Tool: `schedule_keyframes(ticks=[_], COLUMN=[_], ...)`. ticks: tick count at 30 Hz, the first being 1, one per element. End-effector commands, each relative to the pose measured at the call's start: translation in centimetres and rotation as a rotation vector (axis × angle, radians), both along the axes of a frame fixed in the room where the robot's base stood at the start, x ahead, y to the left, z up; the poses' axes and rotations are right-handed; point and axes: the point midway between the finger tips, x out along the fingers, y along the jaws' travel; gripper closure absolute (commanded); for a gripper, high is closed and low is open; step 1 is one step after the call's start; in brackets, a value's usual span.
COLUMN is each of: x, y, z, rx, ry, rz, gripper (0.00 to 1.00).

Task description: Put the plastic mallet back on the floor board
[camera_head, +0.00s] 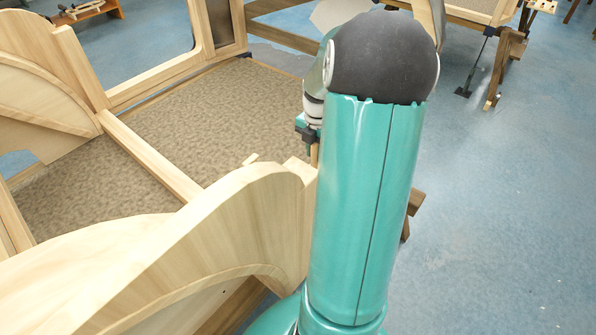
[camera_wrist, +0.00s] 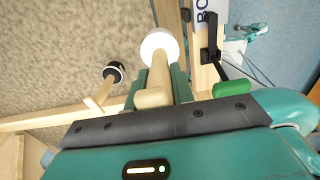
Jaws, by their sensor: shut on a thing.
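In the wrist view, a mallet with a round white head (camera_wrist: 160,45) and a pale wooden handle (camera_wrist: 153,94) sits between the teal fingers of my gripper (camera_wrist: 162,78). My gripper is shut on this mallet, with the head out beyond the fingers. The patterned brown floor board (camera_wrist: 60,45) lies beneath. It also shows in the head view (camera_head: 220,105), inside the wooden frame. In the head view my arm link hides most of the gripper and the mallet. I cannot tell whether the mallet touches the board.
A second mallet with a black head (camera_wrist: 114,71) is on the floor board, left of the held one. A curved wooden side panel (camera_head: 215,225) stands in front of the board. A black clamp (camera_wrist: 210,38) is on the frame at right. Blue floor (camera_head: 500,210) is open to the right.

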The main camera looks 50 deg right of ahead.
Motion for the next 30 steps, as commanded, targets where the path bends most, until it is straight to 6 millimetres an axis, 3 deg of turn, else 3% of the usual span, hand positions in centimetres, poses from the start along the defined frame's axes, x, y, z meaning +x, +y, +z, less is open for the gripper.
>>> schedule_keyframes(ticks=[13, 18, 30], x=[8.3, 10.4, 12.5], y=[-3.8, -4.9, -6.0], z=[-4.0, -7.0, -10.7], rx=[0.001, 0.002, 0.002], ry=[-0.001, 0.001, 0.002], rz=[0.003, 0.002, 0.001], gripper=[1.0, 1.0, 1.0])
